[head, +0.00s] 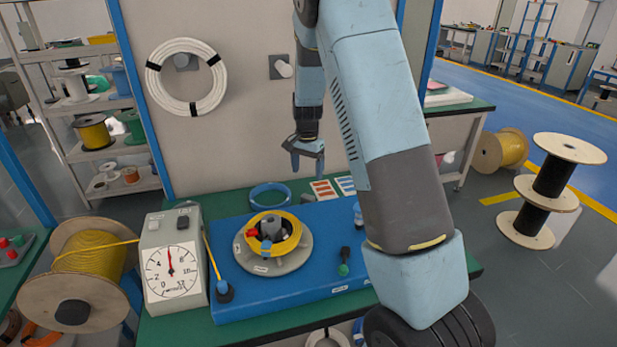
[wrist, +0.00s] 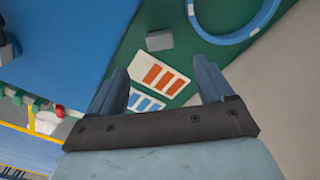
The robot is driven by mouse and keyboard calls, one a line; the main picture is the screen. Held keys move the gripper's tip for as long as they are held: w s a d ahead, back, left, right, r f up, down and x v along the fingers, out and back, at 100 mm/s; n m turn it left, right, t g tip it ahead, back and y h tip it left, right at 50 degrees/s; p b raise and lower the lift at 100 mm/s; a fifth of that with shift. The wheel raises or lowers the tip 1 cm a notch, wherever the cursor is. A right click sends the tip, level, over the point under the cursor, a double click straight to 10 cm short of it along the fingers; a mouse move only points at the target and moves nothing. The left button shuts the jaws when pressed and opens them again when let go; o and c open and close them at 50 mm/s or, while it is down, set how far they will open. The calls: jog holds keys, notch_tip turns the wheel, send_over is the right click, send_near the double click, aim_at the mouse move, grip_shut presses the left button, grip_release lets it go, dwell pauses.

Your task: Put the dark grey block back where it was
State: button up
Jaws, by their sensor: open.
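A small grey block (wrist: 159,40) lies on the green tabletop between the blue ring and the blue board in the wrist view. It also shows in the head view (head: 308,198), just behind the board's back edge. My gripper (head: 307,166) hangs above the back of the table, pointing down, open and empty. In the wrist view its two fingers (wrist: 160,75) are spread above the striped cards, with the block beyond the fingertips. It touches nothing that I can see.
A blue board (head: 310,262) carries a turntable with a yellow coil (head: 291,238). A blue ring (head: 269,197) lies behind it, with an orange-striped card (head: 323,190) and a blue-striped card (head: 346,185) nearby. A dial gauge (head: 171,270) stands left. A pale panel rises behind the table.

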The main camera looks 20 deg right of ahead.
jog(key=s+r+n+t+y, duration=0.1)
jog(key=s+r+n, duration=0.1)
jog(key=s+r, duration=0.7)
jog(key=s+r+n+t, duration=0.2)
jog(key=s+r, duration=0.5)
jog(key=r, duration=0.5)
jog(key=s+r+n+t, duration=0.1)
jog(key=s+r+n, duration=0.1)
jog(key=s, duration=0.8)
jog(key=s+r+n+t+h, duration=0.1)
jog(key=s+r+n, duration=0.2)
jog(key=s, duration=0.8)
jog(key=shift+r+t, duration=0.25)
jog(key=shift+t, duration=0.05)
